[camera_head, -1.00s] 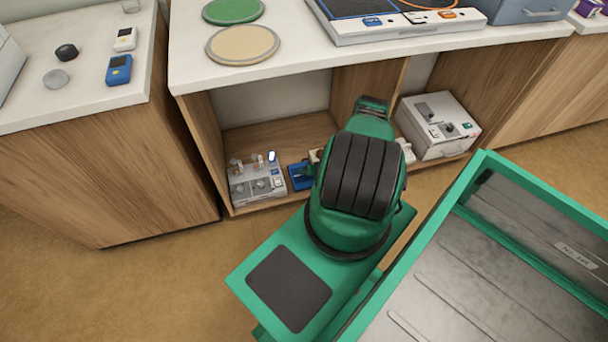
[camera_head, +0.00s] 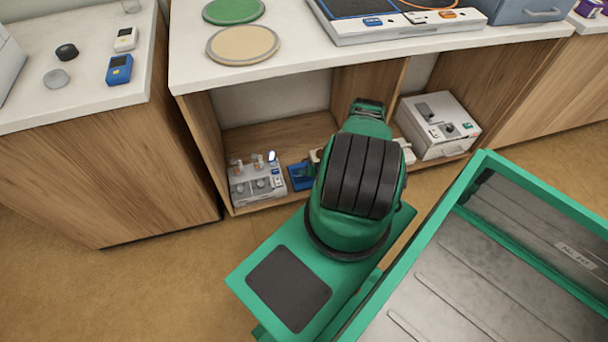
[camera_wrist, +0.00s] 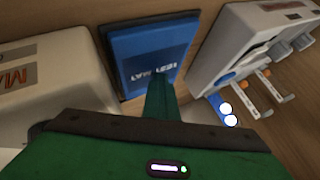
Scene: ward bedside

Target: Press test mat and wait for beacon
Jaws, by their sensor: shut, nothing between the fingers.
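The blue test mat (camera_head: 301,176) lies on the floor of the open cabinet bay, partly hidden by my arm. In the wrist view, the mat (camera_wrist: 152,52) shows white lettering, upside down. My gripper (camera_wrist: 160,84) is shut and empty, with its fingertips over the mat's near edge; I cannot tell for sure whether they touch it. In the head view my arm hides the gripper. A grey-white device (camera_head: 257,183) with levers and knobs stands beside the mat. A white-blue lamp on it (camera_head: 271,157) is lit, and bright round lights (camera_wrist: 226,109) show there in the wrist view.
A white box (camera_wrist: 50,75) with red lettering stands close on the mat's other side. A larger grey device (camera_head: 438,126) stands in the right bay. The cabinet walls and countertop (camera_head: 300,62) enclose the bay. A green-rimmed tray (camera_head: 530,190) fills the lower right.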

